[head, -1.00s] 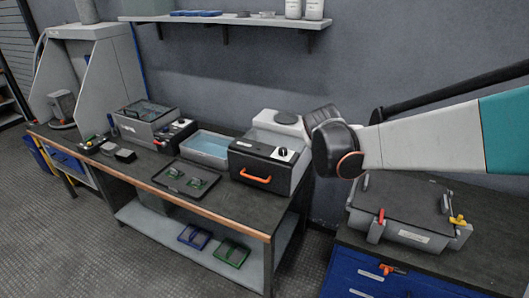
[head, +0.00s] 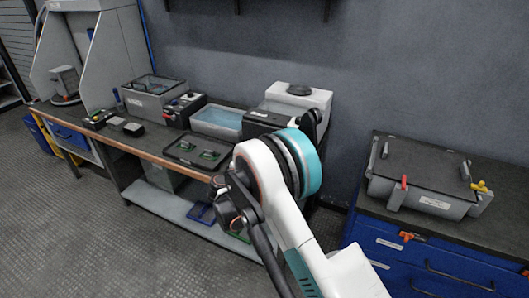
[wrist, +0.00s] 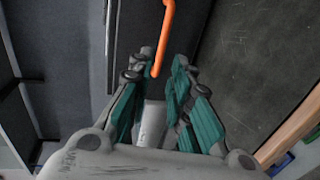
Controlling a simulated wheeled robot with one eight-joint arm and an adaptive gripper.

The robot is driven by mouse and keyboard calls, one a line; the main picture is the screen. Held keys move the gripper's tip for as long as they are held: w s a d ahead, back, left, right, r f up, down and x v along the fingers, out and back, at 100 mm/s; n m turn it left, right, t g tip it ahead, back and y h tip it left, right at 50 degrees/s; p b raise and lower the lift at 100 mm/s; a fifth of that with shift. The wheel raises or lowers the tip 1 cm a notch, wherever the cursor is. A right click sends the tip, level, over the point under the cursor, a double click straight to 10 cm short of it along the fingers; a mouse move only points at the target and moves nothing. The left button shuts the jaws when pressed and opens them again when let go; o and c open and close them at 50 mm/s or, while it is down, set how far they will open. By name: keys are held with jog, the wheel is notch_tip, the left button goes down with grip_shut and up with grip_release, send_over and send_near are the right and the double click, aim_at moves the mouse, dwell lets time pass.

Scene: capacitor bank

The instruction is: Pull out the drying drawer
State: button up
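The drying drawer's dark front (wrist: 133,35) shows in the wrist view, with its orange handle (wrist: 166,30) running down from the top edge. My gripper (wrist: 160,66) is open, its teal-sided fingers spread. The lower end of the handle lies between the fingertips, with space visible on either side; I cannot tell whether anything touches. In the head view only the top of the black drawer unit (head: 262,118) shows on the bench; its front and handle are hidden behind my arm, as is my gripper.
Left of the drawer unit on the bench are a basin of blue liquid (head: 218,124), a dark tray (head: 198,152) with green boards, and a grey bath (head: 150,92). A blue cabinet (head: 400,255) carrying a lidded grey box (head: 420,178) stands right. Floor at front left is clear.

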jog(key=b+x, duration=0.1)
jog(key=x, duration=0.3)
jog(key=b+x, duration=0.1)
jog(key=x, duration=0.3)
jog(key=b+x, duration=0.2)
jog(key=x, duration=0.2)
jog(key=shift+a+f, duration=0.2)
jog(key=shift+f, duration=0.1)
jog(key=shift+x, duration=0.8)
jog(key=shift+r, duration=0.2)
grip_shut()
